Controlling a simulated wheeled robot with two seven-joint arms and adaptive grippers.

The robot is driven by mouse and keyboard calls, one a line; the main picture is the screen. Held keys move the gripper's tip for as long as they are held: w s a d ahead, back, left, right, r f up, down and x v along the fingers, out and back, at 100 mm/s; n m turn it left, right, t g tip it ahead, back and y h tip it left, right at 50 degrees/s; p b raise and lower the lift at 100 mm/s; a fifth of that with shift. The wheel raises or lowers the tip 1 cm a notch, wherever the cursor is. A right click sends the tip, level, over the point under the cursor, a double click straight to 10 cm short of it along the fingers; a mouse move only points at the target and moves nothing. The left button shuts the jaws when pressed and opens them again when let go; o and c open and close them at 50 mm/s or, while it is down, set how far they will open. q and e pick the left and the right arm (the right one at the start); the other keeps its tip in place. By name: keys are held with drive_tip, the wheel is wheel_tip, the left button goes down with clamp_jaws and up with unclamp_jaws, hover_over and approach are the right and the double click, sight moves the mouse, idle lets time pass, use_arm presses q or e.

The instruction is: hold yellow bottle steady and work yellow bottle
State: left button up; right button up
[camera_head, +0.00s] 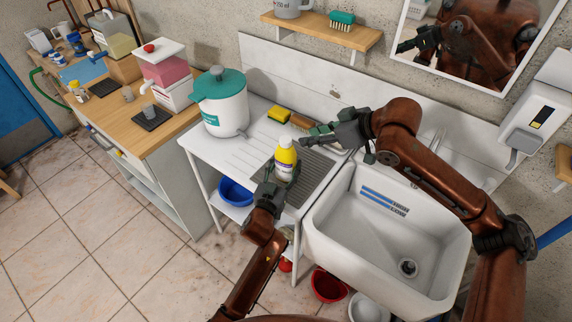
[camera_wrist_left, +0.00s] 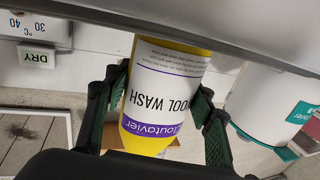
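The yellow bottle (camera_head: 285,160), with a white and purple label and a pale cap, stands roughly upright at the front of the drainboard. My left gripper (camera_head: 277,180) is around its lower part from the front. In the left wrist view the bottle (camera_wrist_left: 168,88) reads "WOOL WASH", and the fingers of my left gripper (camera_wrist_left: 160,110) press in on both sides of it. My right gripper (camera_head: 310,136) is just right of the bottle's cap, apart from it, its fingers seemingly spread and empty. I cannot tell whether the bottle's base touches the board.
A white sink (camera_head: 340,235) lies to the right under my right arm. A white pot with a green lid (camera_head: 222,105) stands left on the drainboard. A yellow sponge (camera_head: 278,115) and a brush (camera_head: 301,122) lie behind the bottle. A soap dispenser (camera_head: 535,115) hangs at the right.

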use_arm(q)
drive_tip(key=c, duration=0.6)
drive_tip(key=o, duration=1.3)
drive_tip(key=v, duration=1.2)
